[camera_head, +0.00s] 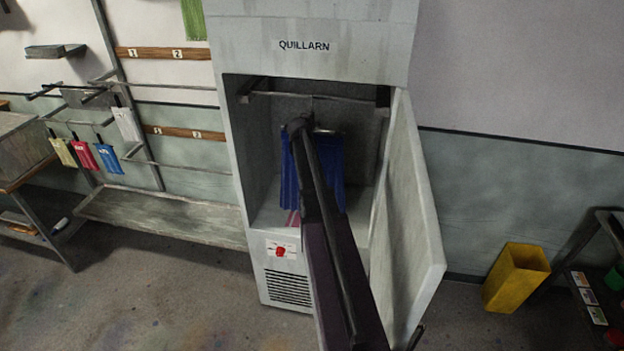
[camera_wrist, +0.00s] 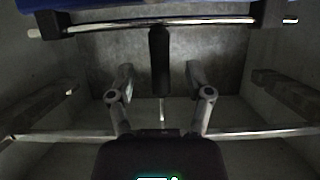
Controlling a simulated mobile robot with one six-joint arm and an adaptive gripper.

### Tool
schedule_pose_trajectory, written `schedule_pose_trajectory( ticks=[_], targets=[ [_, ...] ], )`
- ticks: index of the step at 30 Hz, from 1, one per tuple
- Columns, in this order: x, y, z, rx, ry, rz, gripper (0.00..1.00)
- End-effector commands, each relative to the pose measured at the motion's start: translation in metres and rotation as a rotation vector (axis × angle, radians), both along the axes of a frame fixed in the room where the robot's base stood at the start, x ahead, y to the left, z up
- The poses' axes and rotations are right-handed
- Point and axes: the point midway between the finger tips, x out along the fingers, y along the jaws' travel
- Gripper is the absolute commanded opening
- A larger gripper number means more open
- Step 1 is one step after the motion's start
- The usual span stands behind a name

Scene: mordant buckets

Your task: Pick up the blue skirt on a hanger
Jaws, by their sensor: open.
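The blue skirt (camera_head: 331,165) hangs inside the open cabinet in the head view, partly hidden behind my arm. A strip of blue cloth shows at the top edge of the wrist view (camera_wrist: 120,4). The hanger (camera_wrist: 205,21) shows there as a metal bar with dark clips, with a black grip at its middle and a thin metal stem below. My gripper (camera_wrist: 160,72) is open, one finger on each side of the black grip, with gaps on both sides. I cannot tell how deep the grip sits between the fingers. In the head view the fingers cannot be made out.
The grey cabinet (camera_head: 232,150) has its door (camera_head: 412,230) swung open at right, close beside my arm. A rail (camera_head: 310,95) crosses its upper inside. A yellow bin (camera_head: 516,277) stands right. Wall racks with coloured tags (camera_head: 84,155) and a low bench (camera_head: 165,213) are left.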

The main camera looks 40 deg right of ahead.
Motion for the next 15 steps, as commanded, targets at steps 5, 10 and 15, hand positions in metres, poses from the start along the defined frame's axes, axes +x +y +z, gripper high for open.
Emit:
schedule_pose_trajectory(
  ticks=[5,10,15],
  targets=[
    [0.014,-0.017,-0.012,0.0,0.0,-0.001,0.66],
    [0.02,-0.024,-0.015,0.0,0.0,0.0,0.66],
    [0.02,-0.025,-0.014,0.0,0.0,0.0,0.66]
  ],
)
